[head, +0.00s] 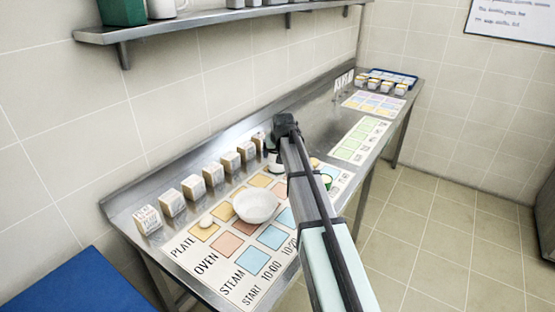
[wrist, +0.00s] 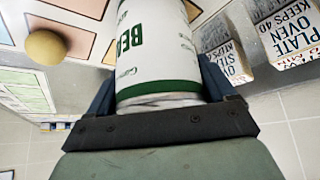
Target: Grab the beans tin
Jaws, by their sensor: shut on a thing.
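The beans tin (wrist: 158,45) is white with green bands and green lettering that begins "BE". It fills the middle of the wrist view, between the two fingers of my gripper (wrist: 160,95). My gripper is shut on it. In the head view my gripper (head: 273,148) is over the back part of the steel counter, by the row of cartons. A small part of a white tin (head: 274,160) shows below it there, mostly hidden by my arm. I cannot tell from these views whether the tin touches the counter.
Several labelled cartons (head: 193,187) stand along the counter's back edge; cartons (wrist: 285,35) are close on the right in the wrist view. A white bowl (head: 256,206) sits on the printed mat (head: 205,262). A blue tray (head: 391,76) with small items is at the far end. A shelf (head: 200,20) runs above.

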